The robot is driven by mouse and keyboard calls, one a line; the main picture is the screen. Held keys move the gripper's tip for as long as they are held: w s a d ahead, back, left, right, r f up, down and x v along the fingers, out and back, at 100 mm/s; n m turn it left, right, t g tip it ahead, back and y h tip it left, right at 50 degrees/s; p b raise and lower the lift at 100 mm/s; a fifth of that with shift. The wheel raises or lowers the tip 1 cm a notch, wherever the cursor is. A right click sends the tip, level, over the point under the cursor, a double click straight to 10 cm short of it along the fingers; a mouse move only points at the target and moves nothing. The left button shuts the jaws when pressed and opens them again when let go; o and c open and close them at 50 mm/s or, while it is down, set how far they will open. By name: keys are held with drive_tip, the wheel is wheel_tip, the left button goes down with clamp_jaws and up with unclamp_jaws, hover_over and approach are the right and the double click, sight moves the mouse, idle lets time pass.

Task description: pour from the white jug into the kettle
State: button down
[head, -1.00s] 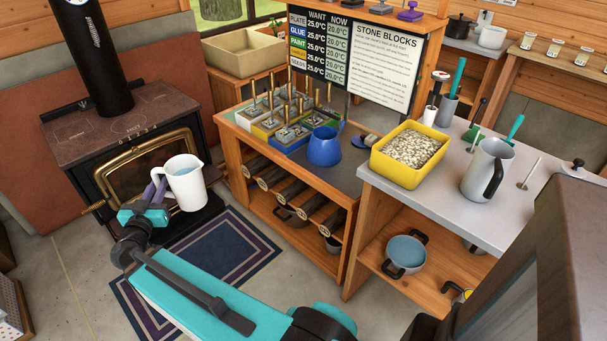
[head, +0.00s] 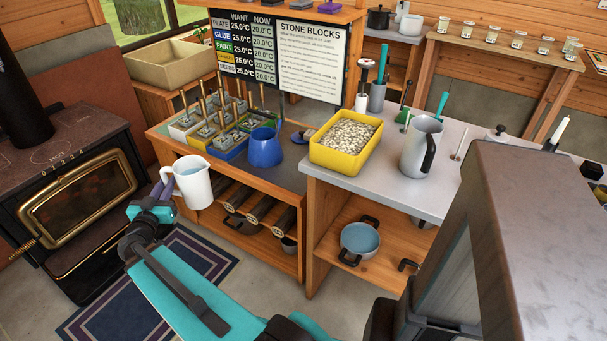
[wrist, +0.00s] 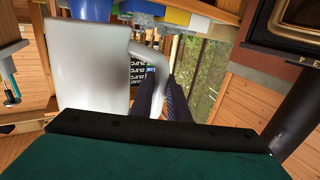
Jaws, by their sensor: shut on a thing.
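The white jug (head: 194,186) is held upright in front of the workbench, left of the blue pitcher, with bluish liquid showing inside. My gripper (head: 163,192) is shut on its handle; in the wrist view my dark fingers (wrist: 163,97) close around the handle beside the pale jug body (wrist: 88,65). A tall grey metal vessel with a black handle (head: 421,148) stands on the grey counter at right. It looks most like the kettle, but I cannot be sure. The jug is well apart from it.
A blue pitcher (head: 265,147) and block moulds (head: 215,125) stand on the bench. A yellow tub of pale pieces (head: 345,143) sits on the counter. The black stove (head: 70,190) is at left. A large dark grey box (head: 530,230) blocks the lower right.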

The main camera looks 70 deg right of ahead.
drive_tip(key=s+d+f+m+g+b, duration=0.1)
drive_tip(key=s+d+f+m+g, duration=0.1)
drive_tip(key=s+d, duration=0.7)
drive_tip(key=s+d+f+m+g+b, duration=0.1)
drive_tip(key=s+d+f+m+g, duration=0.1)
drive_tip(key=s+d+g, duration=0.3)
drive_tip(key=s+d, duration=0.4)
drive_tip(key=s, duration=0.5)
drive_tip(key=shift+s+m+g, duration=0.3)
drive_tip(key=shift+s+m, duration=0.1)
drive_tip(key=shift+d+f+b, duration=0.15)
drive_tip(key=shift+d+b, duration=0.1)
drive_tip(key=shift+b, duration=0.65)
drive_tip(key=d+b, duration=0.1)
drive_tip(key=b, duration=0.5)
drive_tip(key=shift+d+f+b, duration=0.1)
drive_tip(key=shift+d+b, duration=0.15)
drive_tip(key=shift+b, duration=0.05)
drive_tip(key=b, duration=0.4)
drive_tip(key=d+b, duration=0.1)
drive_tip(key=b, duration=0.3)
drive_tip(key=shift+s+d, duration=0.1)
drive_tip(key=shift+s, duration=0.2)
drive_tip(key=s+d, duration=0.2)
drive_tip(key=d, duration=0.9)
drive_tip(key=shift+d+r, duration=0.25)
drive_tip(key=shift+d, duration=0.15)
drive_tip(key=shift+s, duration=0.1)
